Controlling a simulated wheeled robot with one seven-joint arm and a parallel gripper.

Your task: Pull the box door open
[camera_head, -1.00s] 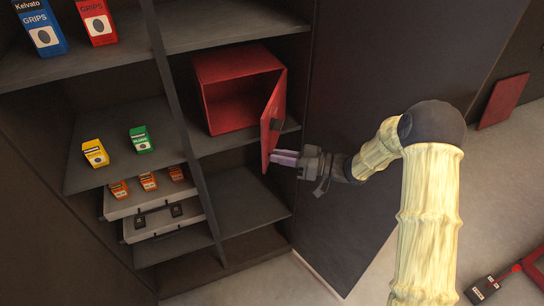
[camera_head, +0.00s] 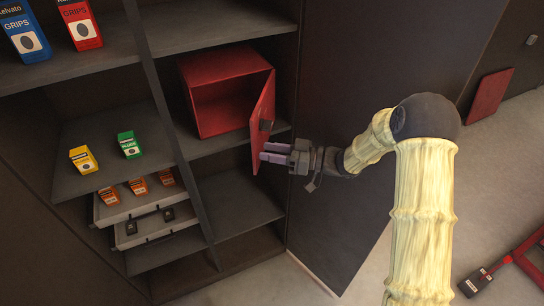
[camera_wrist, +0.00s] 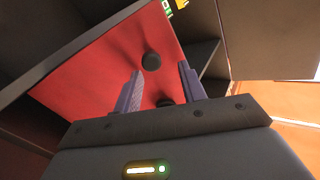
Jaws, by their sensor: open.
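The red box (camera_head: 222,104) sits on a middle shelf of the dark cabinet, its inside visible and empty-looking. Its red door (camera_head: 264,112) stands swung open at the right side of the box, with a dark knob on its outer face. My gripper (camera_head: 264,152) is just beside the door's lower outer face, pointing left. In the wrist view the red door (camera_wrist: 85,98) fills the left and middle. A round black knob (camera_wrist: 151,61) is beyond my open fingers (camera_wrist: 162,88), and a second dark round part shows between them. I see nothing held.
A dark cabinet side panel (camera_head: 365,110) stands just right of the door, near my arm. Shelves on the left hold a yellow box (camera_head: 84,160), a green box (camera_head: 129,145) and drawers with orange boxes. The shelf below the red box (camera_head: 235,205) is bare.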

